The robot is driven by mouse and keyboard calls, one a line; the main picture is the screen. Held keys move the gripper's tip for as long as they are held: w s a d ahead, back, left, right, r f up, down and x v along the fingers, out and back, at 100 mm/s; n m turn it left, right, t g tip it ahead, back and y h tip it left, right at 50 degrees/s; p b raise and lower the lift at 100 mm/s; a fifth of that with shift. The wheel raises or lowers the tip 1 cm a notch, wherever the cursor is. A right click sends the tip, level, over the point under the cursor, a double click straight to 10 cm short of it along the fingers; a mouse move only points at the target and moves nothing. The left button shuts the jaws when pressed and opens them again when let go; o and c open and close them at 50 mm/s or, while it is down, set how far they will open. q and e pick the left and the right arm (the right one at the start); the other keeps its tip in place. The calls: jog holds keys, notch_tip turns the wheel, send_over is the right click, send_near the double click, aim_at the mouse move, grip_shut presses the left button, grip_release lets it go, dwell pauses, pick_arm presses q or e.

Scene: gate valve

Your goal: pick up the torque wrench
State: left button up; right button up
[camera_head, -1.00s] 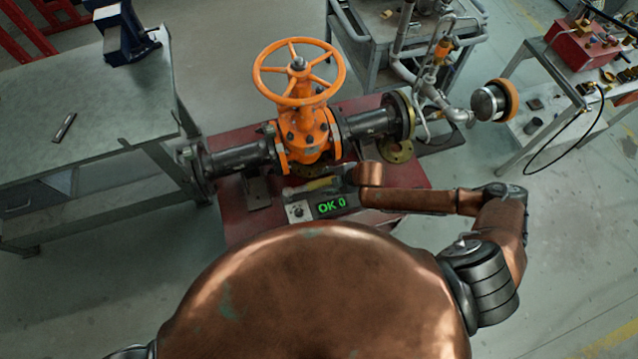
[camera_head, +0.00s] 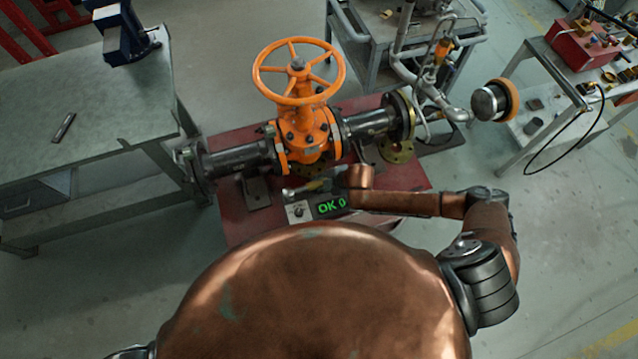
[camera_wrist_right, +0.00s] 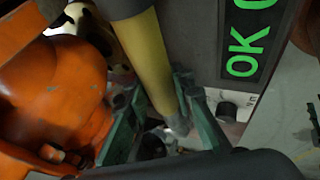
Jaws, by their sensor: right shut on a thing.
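The torque wrench (camera_head: 317,185) lies low in front of the orange valve, beside the display box reading OK 0. Its yellow handle (camera_wrist_right: 152,62) also shows in the right wrist view, running down between the green fingers. My right gripper (camera_head: 334,178) reaches it from the right, small and dark in the head view. In the right wrist view my right gripper (camera_wrist_right: 165,130) is shut on the wrench. The wrench's far parts are partly hidden, and I cannot tell whether it is clear of the surface. My left gripper is out of view.
The orange gate valve (camera_head: 304,130) with its handwheel stands just behind my right gripper. The display box (camera_head: 320,208) sits close in front. A grey workbench (camera_head: 70,140) is at the left, and a cart (camera_head: 375,75) is behind. Open floor lies to the right.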

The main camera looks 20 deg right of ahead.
grip_shut()
dwell(0.3)
jog(key=shift+r, duration=0.15)
